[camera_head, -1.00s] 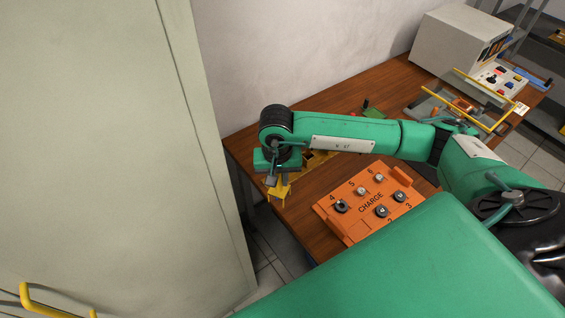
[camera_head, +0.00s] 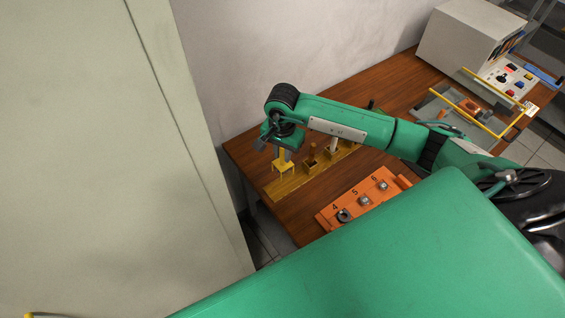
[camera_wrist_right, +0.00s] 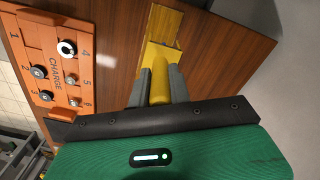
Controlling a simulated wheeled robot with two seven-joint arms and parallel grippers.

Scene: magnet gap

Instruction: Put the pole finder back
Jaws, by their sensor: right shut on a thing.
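My right gripper (camera_head: 284,146) is shut on a yellow tool, which I take to be the pole finder (camera_head: 284,163). Its lower end looks forked in the head view. In the right wrist view, its round yellow shaft (camera_wrist_right: 160,86) sits between the two grey fingers (camera_wrist_right: 158,92). The gripper holds it by the near left end of a long yellow rack (camera_head: 285,188). I cannot tell whether the tool touches the rack. The rack's end also shows beyond the fingers in the right wrist view (camera_wrist_right: 164,24). My left gripper is out of view.
Other tools with a brown handle (camera_head: 312,152) and a white handle (camera_head: 333,144) stand along the rack. An orange CHARGE block (camera_head: 351,212) with numbered posts lies to its right. A tall pale cabinet (camera_head: 90,150) stands close on the left. A grey box (camera_head: 465,45) stands at the back.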

